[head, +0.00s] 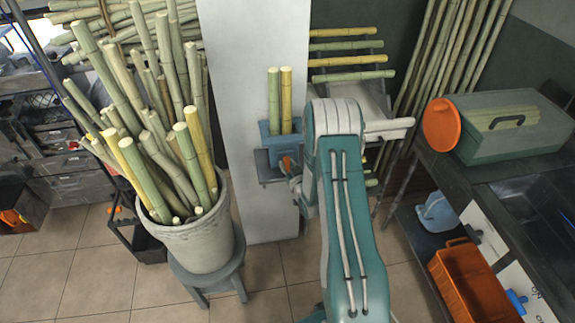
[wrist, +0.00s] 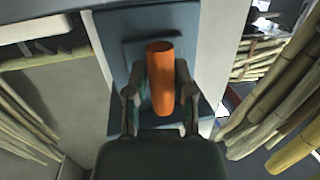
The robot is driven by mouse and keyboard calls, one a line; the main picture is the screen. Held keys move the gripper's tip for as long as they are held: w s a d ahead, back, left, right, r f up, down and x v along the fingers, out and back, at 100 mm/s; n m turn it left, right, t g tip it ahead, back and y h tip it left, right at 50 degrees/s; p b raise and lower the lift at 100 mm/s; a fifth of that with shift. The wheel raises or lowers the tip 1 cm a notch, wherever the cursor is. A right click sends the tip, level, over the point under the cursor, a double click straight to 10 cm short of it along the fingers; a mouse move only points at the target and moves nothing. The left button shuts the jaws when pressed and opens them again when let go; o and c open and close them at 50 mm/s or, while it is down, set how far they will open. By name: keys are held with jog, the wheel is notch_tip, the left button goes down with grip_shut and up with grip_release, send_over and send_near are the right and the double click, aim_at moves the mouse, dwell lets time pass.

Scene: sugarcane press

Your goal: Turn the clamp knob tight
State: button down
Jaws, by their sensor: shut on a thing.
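The clamp knob (wrist: 161,80) is orange and fills the middle of the wrist view. It sits in front of a blue clamp body (wrist: 115,40). My gripper (wrist: 160,95) has one finger on each side of the knob and is shut on it. In the head view the blue clamp (head: 268,152) is on the white post, with two upright cane pieces (head: 279,100) in it. A bit of the orange knob (head: 286,163) shows there, next to my gripper (head: 294,172). My arm hides the area to the right.
A grey bucket (head: 190,247) full of cane stands on a stool at left. The white post (head: 255,40) rises behind the clamp. A rack of cane (head: 345,60) is behind my arm. A green toolbox (head: 515,125) sits on the dark bench at right, above an orange crate (head: 470,285).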

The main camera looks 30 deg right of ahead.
jog(key=shift+a+f, duration=0.1)
jog(key=shift+f, duration=0.05)
jog(key=shift+c, duration=2.3)
grip_release()
jog(key=s+r, duration=0.1)
jog(key=s, duration=1)
jog(key=shift+s+a+r, duration=0.25)
jog(key=shift+s+a, duration=0.15)
jog(key=shift+a, duration=0.05)
